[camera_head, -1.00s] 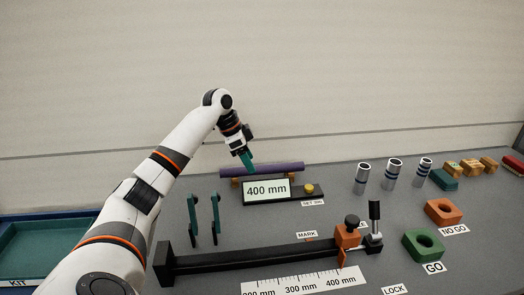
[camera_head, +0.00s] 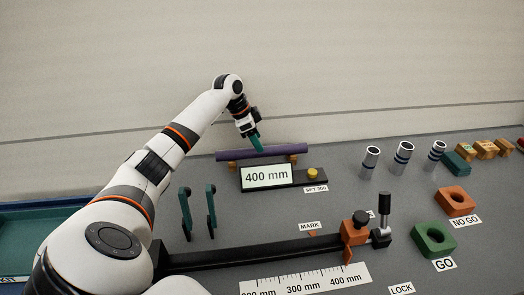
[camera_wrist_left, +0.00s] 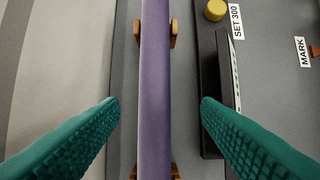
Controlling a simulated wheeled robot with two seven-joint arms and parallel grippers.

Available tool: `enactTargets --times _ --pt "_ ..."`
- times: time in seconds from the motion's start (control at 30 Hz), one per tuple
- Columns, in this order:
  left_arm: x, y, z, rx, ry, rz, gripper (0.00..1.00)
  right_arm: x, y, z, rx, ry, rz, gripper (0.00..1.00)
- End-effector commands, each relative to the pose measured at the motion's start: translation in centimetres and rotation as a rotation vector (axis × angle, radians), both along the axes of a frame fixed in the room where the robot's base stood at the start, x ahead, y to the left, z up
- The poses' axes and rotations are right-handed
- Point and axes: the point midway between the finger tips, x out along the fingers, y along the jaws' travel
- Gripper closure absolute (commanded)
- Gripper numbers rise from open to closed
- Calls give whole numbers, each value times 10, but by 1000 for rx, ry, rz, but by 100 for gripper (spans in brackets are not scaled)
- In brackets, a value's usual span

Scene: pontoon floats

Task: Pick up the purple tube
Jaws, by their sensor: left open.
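The purple tube (camera_head: 276,151) lies level on two small wooden supports at the back of the table, behind the 400 mm display. In the left wrist view the tube (camera_wrist_left: 155,85) runs top to bottom through the middle of the picture. My left gripper (camera_head: 257,146) is over the tube with its green fingers pointing down. In the left wrist view the gripper (camera_wrist_left: 160,108) is open, one finger on each side of the tube, with clear gaps between. How far the fingertips are above the table is hard to tell. My right gripper is not in view.
The 400 mm display (camera_head: 267,176) with a yellow knob (camera_head: 312,173) stands close in front of the tube. Two green uprights (camera_head: 211,208), a black rail (camera_head: 250,252) and several metal cylinders (camera_head: 403,156) stand on the table. A green tray (camera_head: 30,240) is at the left.

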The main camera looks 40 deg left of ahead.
Motion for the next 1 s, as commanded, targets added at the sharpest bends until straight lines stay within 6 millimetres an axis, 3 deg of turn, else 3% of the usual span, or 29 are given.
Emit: enactTargets --times 0.3,0.63,0.9,1.0 --pt "12 -2 -41 -1 2 1 42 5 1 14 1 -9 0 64" --pt "14 -3 -49 0 0 0 44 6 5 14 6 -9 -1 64" --pt "14 -3 -48 0 0 0 88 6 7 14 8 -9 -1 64" --pt "15 -3 -47 0 -1 0 99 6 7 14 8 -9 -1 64"
